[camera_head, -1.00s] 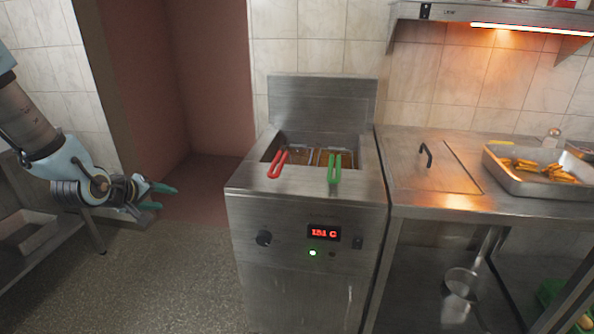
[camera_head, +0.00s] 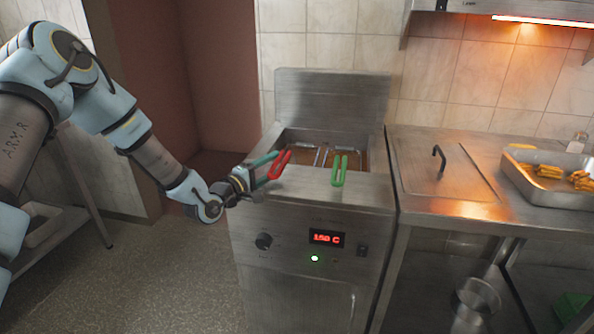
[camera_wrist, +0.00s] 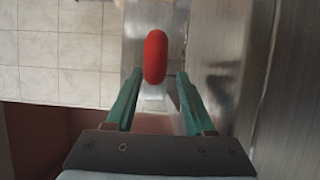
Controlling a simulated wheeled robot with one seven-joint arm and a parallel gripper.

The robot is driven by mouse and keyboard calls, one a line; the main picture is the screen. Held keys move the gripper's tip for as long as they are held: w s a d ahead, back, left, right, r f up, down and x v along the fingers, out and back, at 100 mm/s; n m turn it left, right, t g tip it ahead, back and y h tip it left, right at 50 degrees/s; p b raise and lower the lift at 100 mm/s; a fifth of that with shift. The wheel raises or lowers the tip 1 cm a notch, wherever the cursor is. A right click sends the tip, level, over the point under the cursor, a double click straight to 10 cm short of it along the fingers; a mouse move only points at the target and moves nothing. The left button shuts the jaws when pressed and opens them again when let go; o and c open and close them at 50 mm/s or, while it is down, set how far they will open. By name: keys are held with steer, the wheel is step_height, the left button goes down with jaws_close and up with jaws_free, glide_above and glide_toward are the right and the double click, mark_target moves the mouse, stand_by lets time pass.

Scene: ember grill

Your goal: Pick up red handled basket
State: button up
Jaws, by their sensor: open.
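The red basket handle (camera_head: 280,164) sticks out over the front left edge of the fryer (camera_head: 310,215). Its basket sits in the fryer well, and little of the wire shows. My gripper (camera_head: 268,169) is at the left side of this handle, with its green fingers pointing at it. A green-handled basket (camera_head: 339,171) sits to the right in the same well.
A steel counter with a lidded hatch (camera_head: 445,168) adjoins the fryer on the right. A tray (camera_head: 527,182) of fried food stands on it under a lit heat lamp (camera_head: 540,19). The fryer's back panel (camera_head: 330,98) rises behind the well.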

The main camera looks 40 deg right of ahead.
mark_target(282, 153)
steer(key=d+p, duration=0.2)
steer(key=d, duration=0.1)
steer(key=w+d+p, duration=0.1)
steer(key=shift+w+d+r, duration=0.1)
steer(key=shift+d+r, duration=0.25)
steer(key=shift+r, duration=0.05)
steer(key=shift+w+d+f, duration=0.1)
steer(key=shift+d, duration=0.15)
steer(key=shift+c, duration=0.2)
jaws_close()
stand_by(0.8)
